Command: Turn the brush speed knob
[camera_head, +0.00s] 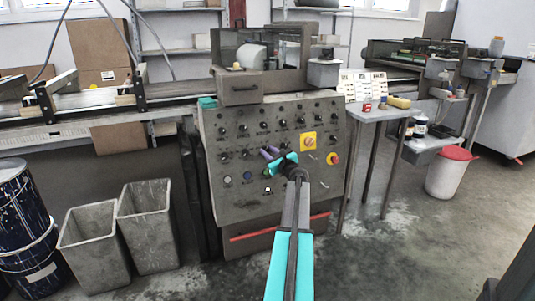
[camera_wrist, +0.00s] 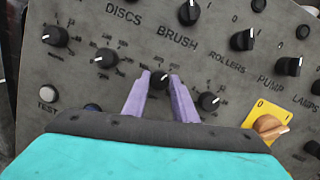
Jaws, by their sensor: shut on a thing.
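The grey control panel (camera_head: 260,205) faces me in the head view, with rows of black knobs. In the wrist view the panel (camera_wrist: 60,80) appears tilted, and the label BRUSH (camera_wrist: 178,37) is readable. A black knob with a white mark, the brush speed knob (camera_wrist: 159,80), sits just below that label. My gripper (camera_wrist: 160,84), with two lilac fingers, is shut on this knob, one finger on each side. In the head view my gripper (camera_head: 268,153) is at the middle of the panel, and the knob cannot be made out there.
Neighbouring knobs lie close by, left (camera_wrist: 105,58) and right (camera_wrist: 208,101) of my fingers. A yellow plate with an orange switch (camera_wrist: 268,124) is at lower right. A red button (camera_head: 333,158) is on the panel's right. Grey bins (camera_head: 145,225) stand at left, a side table (camera_head: 375,113) at right.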

